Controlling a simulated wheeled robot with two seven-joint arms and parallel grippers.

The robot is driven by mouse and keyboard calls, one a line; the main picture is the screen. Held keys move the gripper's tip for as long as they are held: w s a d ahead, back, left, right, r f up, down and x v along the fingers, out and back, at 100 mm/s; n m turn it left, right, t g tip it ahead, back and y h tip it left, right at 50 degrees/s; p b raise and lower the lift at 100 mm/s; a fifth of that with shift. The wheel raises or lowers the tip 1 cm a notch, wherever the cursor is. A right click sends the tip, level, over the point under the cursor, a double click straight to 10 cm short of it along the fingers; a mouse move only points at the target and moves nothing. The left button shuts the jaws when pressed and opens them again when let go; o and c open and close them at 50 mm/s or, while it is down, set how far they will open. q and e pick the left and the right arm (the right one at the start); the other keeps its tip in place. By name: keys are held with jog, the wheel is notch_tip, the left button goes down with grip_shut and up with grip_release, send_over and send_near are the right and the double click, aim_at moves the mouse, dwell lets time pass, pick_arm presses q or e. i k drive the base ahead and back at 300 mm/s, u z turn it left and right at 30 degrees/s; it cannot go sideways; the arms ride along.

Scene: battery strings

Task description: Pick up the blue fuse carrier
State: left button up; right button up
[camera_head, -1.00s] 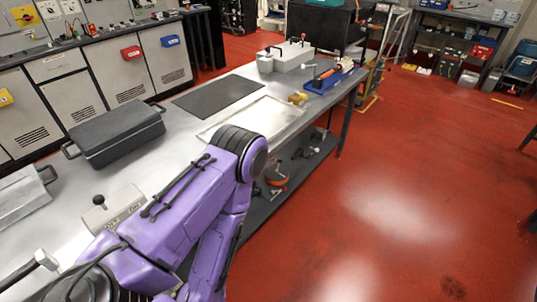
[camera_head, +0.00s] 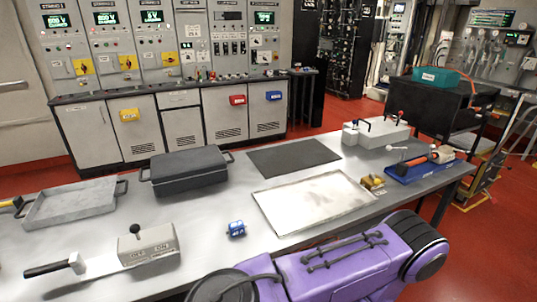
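A small blue block with pale ends, which looks like the blue fuse carrier (camera_head: 236,228), lies on the bare metal worktop in front of the shallow metal tray. It stands apart from the things around it. A purple arm link of mine crosses the lower right, in front of the table's near edge. Neither of my grippers shows in the head view.
A lever switch box (camera_head: 148,244) stands left of the blue block. A dark lidded case (camera_head: 185,170), a grey tray (camera_head: 72,203), a black mat (camera_head: 294,157) and a shallow metal tray (camera_head: 262,204) occupy the worktop (camera_head: 205,275). A blue tool holder (camera_head: 412,171) is at the right end.

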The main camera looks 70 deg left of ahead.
aim_at(236, 228)
jog(key=i, duration=0.6)
jog(key=u, duration=2.65)
